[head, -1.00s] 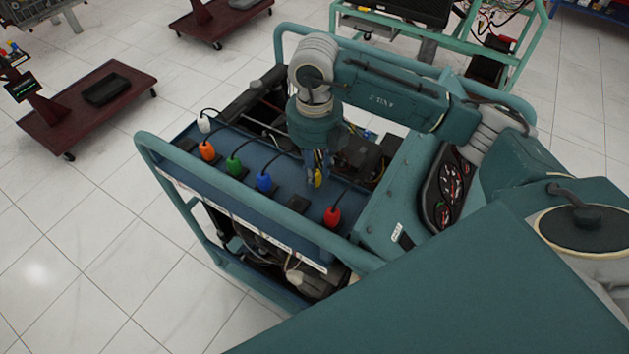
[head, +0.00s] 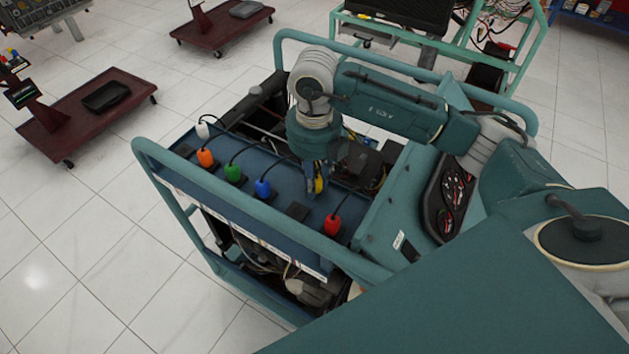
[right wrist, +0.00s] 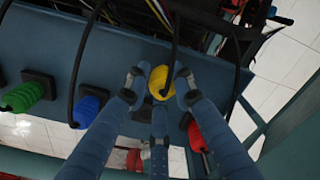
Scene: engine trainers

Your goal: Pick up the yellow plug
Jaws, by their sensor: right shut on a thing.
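The yellow plug (head: 319,185) is at the fingertips of my right gripper (head: 316,188), over the blue panel of the engine trainer. In the right wrist view the yellow plug (right wrist: 158,84) sits between the blue fingers of my right gripper (right wrist: 158,97), which are shut on it. A black cable runs up from the plug. In the head view the fingers cover part of the plug. I cannot tell whether it touches the panel. My left gripper is not in view.
Orange (head: 206,157), green (head: 233,172), blue (head: 263,187) and red (head: 332,225) plugs stand along the panel. An empty black socket (head: 298,211) lies between blue and red. A teal frame rail (head: 250,237) runs along the near side.

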